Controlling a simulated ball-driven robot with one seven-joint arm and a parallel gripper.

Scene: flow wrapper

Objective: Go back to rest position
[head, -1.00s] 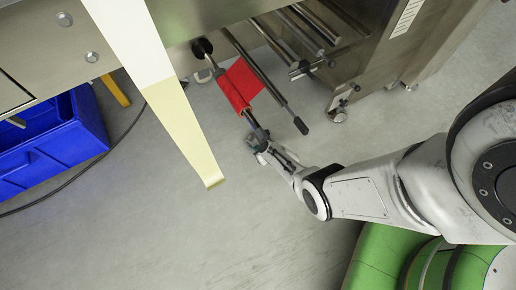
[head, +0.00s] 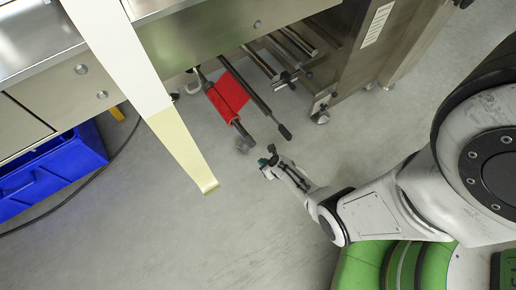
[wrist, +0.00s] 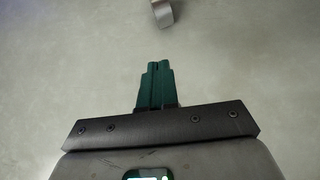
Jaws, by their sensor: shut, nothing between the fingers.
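My gripper (head: 267,163) is empty and shut, held over the bare grey floor in the head view. In the wrist view its green fingers (wrist: 155,84) are pressed together with nothing between them. My white arm reaches in from the right. The gripper is apart from the machine, a short way below and right of the end of the shaft that carries a red sleeve (head: 229,95).
The steel machine (head: 200,42) fills the top, with bars sticking out. A white and cream strip (head: 178,150) hangs at the centre left. A blue crate (head: 50,170) stands at the left. The floor (head: 170,235) below is clear.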

